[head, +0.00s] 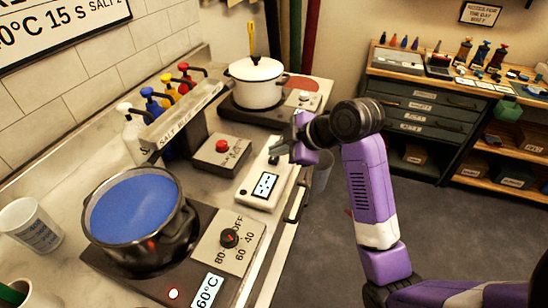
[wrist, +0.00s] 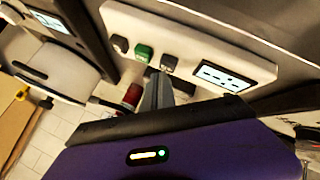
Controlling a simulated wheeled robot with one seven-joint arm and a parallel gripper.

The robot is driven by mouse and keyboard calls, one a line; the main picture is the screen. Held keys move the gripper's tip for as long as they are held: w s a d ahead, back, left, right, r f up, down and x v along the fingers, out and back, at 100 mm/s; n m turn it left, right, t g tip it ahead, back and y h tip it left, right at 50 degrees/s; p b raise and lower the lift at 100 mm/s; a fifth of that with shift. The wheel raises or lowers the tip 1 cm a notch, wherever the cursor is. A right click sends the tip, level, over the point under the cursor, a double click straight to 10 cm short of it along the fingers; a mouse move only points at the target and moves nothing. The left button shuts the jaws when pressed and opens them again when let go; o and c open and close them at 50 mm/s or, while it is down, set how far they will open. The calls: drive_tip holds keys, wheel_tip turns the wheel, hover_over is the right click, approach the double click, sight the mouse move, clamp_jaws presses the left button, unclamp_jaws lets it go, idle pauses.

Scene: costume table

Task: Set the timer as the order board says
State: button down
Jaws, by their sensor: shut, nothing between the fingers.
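The timer (head: 262,190) is a white box at the counter's front edge, with a display (head: 265,186) showing dark dash-like marks. In the wrist view its display (wrist: 222,76) is at right, beside a green button (wrist: 143,53) between two dark buttons (wrist: 120,44) (wrist: 168,62). My gripper (head: 279,150) is shut and empty at the timer's far end, over the buttons. In the wrist view its fingertips (wrist: 158,76) lie close to the dark button nearest the display; I cannot tell whether they touch. The order board (head: 60,28) is cut off; "0°C 15 s SALT 2" is readable.
A pot of blue liquid (head: 140,208) stands on a hotplate with a dial (head: 229,238) and a 60°C display (head: 207,290). A red-button box (head: 221,152), a salt rack (head: 180,117) and a lidded white pot (head: 256,85) are near the timer. A cup (head: 30,225) stands left.

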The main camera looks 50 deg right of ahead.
sight(277, 159)
drive_tip(key=shift+f, duration=0.45)
idle(0.3)
drive_tip(key=shift+r, duration=0.15)
drive_tip(key=shift+r+p, duration=0.6)
drive_tip(key=shift+r, duration=0.2)
drive_tip(key=shift+r+p, duration=2.15)
drive_tip(key=shift+r, duration=0.3)
idle(0.9)
